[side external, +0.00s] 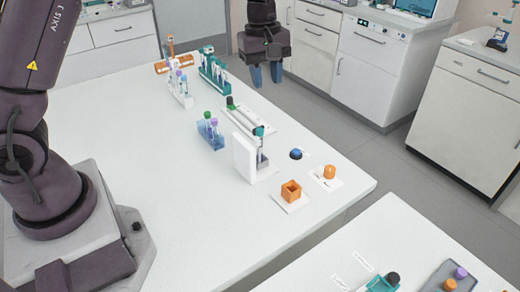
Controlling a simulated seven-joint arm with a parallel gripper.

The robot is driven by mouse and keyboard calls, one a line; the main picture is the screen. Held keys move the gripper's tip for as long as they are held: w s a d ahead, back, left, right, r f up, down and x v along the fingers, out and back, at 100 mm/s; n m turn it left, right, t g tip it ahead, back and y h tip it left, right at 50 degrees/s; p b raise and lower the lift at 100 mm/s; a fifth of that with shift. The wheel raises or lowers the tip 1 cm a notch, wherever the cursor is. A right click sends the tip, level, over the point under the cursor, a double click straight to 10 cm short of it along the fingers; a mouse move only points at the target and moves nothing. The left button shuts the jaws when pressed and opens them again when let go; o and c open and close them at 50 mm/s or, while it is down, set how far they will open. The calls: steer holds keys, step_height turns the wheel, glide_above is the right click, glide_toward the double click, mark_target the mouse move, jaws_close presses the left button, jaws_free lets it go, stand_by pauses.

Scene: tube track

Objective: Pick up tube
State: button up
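My gripper (266,76) hangs above the far part of the white table, with its two blue fingertips apart and nothing seen between them. Several capped tubes stand in racks. A teal rack (214,78) and a white rack (181,92) with purple- and white-capped tubes are at the back. A blue rack (210,134) holds green- and purple-capped tubes. A dark teal-capped tube (259,133) stands beside a white upright block (245,158). Which tube the task means cannot be told.
An orange rack (173,63) stands at the far end. An orange open box (291,190), an orange cap (329,171) and a blue cap (296,154) sit near the right edge. A second table (330,240) holds more racks. The table's left middle is clear.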

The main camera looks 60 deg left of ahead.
mark_target(260, 135)
steer(key=f, duration=0.4)
steer(key=f+n, duration=0.1)
steer(key=f, duration=0.2)
steer(key=s+f+n+y, duration=0.1)
steer(key=f, duration=0.3)
steer(key=shift+a+f, duration=0.35)
steer(key=shift+s+d+f, duration=0.1)
steer(key=shift+f, duration=1.35)
steer(key=shift+s+d+f, duration=0.1)
steer(key=shift+f, duration=1.35)
steer(key=c, duration=0.5)
step_height(260, 135, up, 10)
steer(key=shift+r, duration=0.1)
